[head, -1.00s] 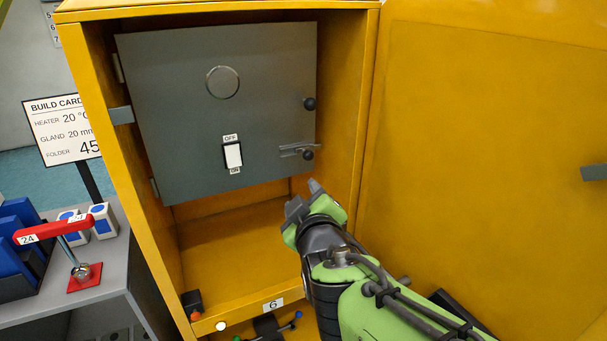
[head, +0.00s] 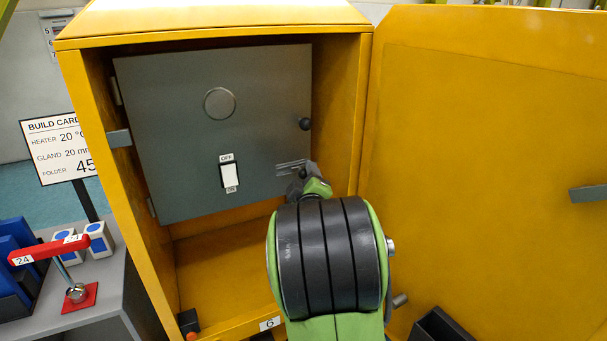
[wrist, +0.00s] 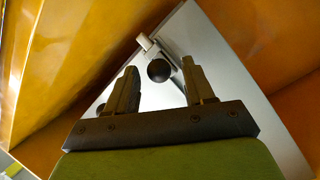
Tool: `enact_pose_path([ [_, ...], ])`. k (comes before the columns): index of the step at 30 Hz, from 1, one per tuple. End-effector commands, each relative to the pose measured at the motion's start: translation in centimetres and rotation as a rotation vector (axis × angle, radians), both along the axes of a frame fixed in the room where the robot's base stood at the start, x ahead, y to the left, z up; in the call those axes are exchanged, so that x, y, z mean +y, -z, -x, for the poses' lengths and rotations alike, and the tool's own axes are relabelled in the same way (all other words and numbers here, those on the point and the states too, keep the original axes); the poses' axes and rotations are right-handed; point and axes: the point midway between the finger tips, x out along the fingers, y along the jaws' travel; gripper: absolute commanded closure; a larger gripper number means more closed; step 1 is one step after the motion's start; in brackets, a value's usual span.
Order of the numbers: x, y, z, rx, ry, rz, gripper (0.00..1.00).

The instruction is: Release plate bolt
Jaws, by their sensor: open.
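The grey plate (head: 190,130) hangs in the yellow cabinet, with a round disc above and a white OFF/ON switch (head: 230,174) low in its middle. The plate bolt (head: 290,167) is a thin metal bar at the plate's lower right edge. In the wrist view its black ball knob (wrist: 159,71) shows between the two fingers of my gripper (wrist: 160,66), which is open. I cannot tell whether the fingers touch the knob. In the head view my gripper (head: 304,184) is at the bolt and hides its knob. A second black knob (head: 305,124) sits higher on the same edge.
The yellow cabinet door (head: 480,110) stands open on the right, with a grey catch (head: 588,193) on it. The cabinet's right wall (head: 345,110) is close to my gripper. A red-handled lever (head: 50,250) stands on the grey bench at the left.

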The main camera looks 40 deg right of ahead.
Motion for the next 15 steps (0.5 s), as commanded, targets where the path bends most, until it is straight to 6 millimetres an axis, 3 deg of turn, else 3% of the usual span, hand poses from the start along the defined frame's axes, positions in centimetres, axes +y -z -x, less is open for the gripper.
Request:
enact_pose_path([
  [4, -1.1, 0.0, -1.4, 0.001, 0.001, 0.002, 0.47],
  [12, -1.2, -0.1, -1.7, 0.0, 0.001, -0.001, 0.47],
  [15, -1.2, -0.1, -1.6, 0.0, 0.001, -0.001, 0.61],
])
